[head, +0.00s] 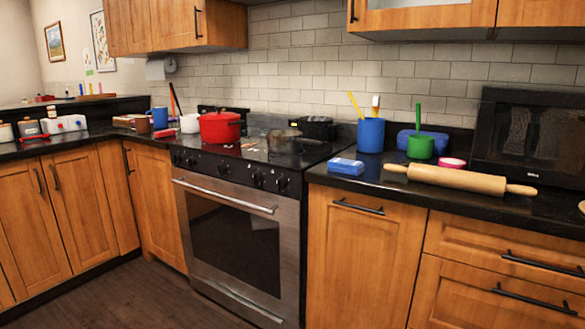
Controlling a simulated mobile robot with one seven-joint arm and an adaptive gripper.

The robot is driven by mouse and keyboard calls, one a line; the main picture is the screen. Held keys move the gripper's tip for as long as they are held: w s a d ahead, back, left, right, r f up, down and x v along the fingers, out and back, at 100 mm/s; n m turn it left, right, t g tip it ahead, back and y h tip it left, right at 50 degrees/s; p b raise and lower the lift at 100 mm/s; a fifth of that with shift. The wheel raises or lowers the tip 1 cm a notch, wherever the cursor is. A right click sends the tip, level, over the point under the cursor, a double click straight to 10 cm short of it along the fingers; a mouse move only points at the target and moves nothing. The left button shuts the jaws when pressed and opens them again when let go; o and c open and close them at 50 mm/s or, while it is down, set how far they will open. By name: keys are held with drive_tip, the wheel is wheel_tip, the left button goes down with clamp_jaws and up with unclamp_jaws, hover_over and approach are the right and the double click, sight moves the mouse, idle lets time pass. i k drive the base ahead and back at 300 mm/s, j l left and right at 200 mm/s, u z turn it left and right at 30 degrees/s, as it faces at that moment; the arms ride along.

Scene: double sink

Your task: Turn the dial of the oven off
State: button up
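The oven (235,240) stands left of centre in the head view, with a steel front, a dark window and a long bar handle (222,196). Its door is shut. Several dark dials sit in a row on the black front panel above the handle. One is a left dial (191,162), one a middle dial (224,170), and one a right dial (258,180). They are too small to tell which way each is turned. My gripper is not in view.
A red pot (220,127) and a dark see-through pan (285,141) stand on the stovetop. The right counter holds a blue sponge-like block (346,166), a rolling pin (458,180) and a microwave (530,138). The floor (130,295) before the oven looks clear.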

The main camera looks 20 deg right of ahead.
sight(221, 169)
drive_tip(key=z, duration=0.35)
drive_tip(key=i+j, duration=2.05)
drive_tip(key=i, duration=0.2)
drive_tip(key=j+u, duration=0.05)
